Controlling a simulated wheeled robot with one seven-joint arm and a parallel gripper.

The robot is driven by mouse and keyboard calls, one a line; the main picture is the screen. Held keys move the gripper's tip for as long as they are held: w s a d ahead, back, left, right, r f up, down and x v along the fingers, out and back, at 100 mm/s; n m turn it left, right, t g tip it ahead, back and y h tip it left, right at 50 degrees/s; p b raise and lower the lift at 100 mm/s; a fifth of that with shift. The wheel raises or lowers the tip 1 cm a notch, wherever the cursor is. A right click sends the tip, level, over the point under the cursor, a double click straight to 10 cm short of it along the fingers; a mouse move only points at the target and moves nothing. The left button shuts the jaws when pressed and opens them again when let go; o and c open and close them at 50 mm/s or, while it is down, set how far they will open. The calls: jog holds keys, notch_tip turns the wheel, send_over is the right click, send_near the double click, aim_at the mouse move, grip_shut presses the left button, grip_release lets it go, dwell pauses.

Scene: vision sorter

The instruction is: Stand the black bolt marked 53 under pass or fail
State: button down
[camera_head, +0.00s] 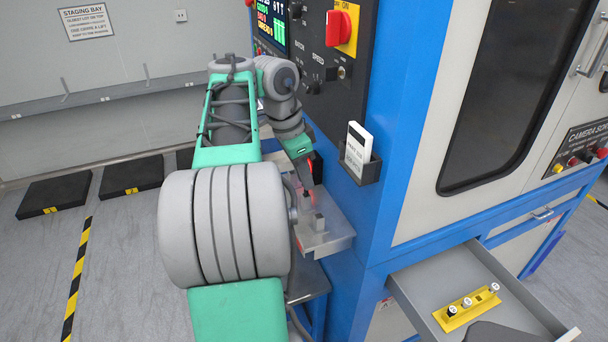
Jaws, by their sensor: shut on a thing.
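My gripper (307,193) is at the middle of the view, low over a grey shelf tray (338,238) on the side of the blue machine. It is shut on a small dark piece that looks like the black bolt. The piece is mostly hidden by the fingers, and no number on it can be read. A small grey block (318,223) stands on the tray just in front of the gripper. A yellow rack (452,318) with several white-topped pieces lies in the open drawer (420,279) at lower right. No pass or fail marking can be read.
A card holder (359,166) juts from the blue machine beside the tray. A control panel (318,40) with a red switch is above. My arm hides part of the tray's left side. Black floor mats (54,194) lie at left, and the open drawer sticks out at lower right.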

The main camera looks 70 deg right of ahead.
jog(key=shift+f+b, duration=0.9)
jog(key=shift+f, duration=0.2)
jog(key=c, duration=1.2)
grip_release()
jog(key=shift+c, duration=0.2)
jog(key=shift+o, duration=0.3)
jog(key=o, duration=0.3)
jog(key=shift+o, duration=0.2)
notch_tip(320, 180, up, 8)
jog(key=p, duration=0.8)
jog(key=shift+r, duration=0.15)
